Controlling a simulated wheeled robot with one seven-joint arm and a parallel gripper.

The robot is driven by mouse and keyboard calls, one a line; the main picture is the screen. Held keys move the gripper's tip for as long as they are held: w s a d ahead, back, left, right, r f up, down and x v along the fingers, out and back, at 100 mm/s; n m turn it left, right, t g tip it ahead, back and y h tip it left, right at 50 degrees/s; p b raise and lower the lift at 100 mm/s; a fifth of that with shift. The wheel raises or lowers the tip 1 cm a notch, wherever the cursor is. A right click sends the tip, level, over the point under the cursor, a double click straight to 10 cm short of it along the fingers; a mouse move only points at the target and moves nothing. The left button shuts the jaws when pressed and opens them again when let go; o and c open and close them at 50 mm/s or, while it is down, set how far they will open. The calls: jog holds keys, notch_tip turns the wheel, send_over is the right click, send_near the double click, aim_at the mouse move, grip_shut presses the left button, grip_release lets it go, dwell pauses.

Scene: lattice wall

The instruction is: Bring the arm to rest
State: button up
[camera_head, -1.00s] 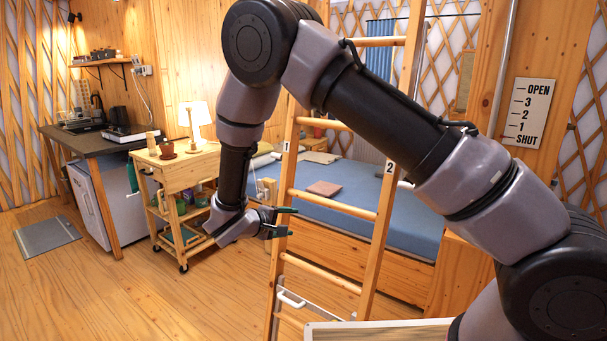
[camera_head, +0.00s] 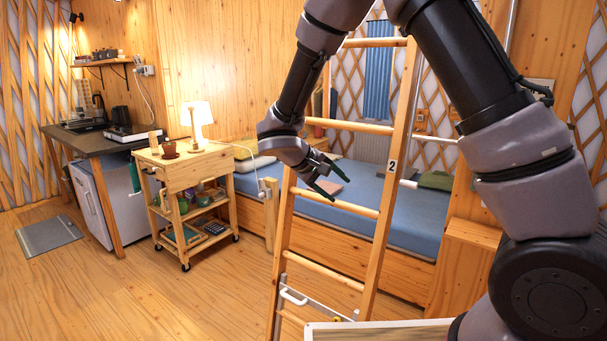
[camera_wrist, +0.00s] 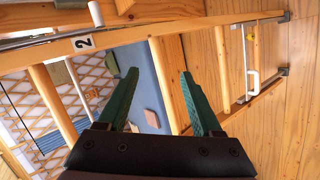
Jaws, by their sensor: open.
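My gripper (camera_head: 327,178) hangs from my bent arm in front of the wooden ladder in the head view. Its two dark green fingers are apart with nothing between them. In the wrist view my gripper (camera_wrist: 158,95) also shows open and empty, with the ladder beyond the fingertips. The ladder (camera_head: 330,270) stands upright, with a label "2" on its right rail. My upper arm links cover part of the ladder's top and the right side of the room.
A bed with a blue mattress (camera_head: 405,215) lies behind the ladder. A wooden trolley (camera_head: 195,172) with a lit lamp (camera_head: 196,115) and a dark-topped counter (camera_head: 90,142) stand at the left. A framed board's edge (camera_head: 380,330) is at the bottom.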

jog(key=s+d+r+m+g+y, duration=0.4)
jog(key=s+d+r, duration=0.4)
jog(key=d+r, duration=0.4)
jog(key=s+d+r+m+t+y, duration=0.2)
jog(key=s+r+m+t+y, duration=0.1)
jog(key=s+r, duration=0.2)
jog(key=s+d+r+m+t+y, duration=0.2)
jog(key=s+r+t, duration=0.1)
jog(key=s+r, duration=0.2)
jog(key=shift+s+d+r+m+y, duration=0.3)
jog(key=shift+s+m+y, duration=0.1)
jog(key=shift+s, duration=0.75)
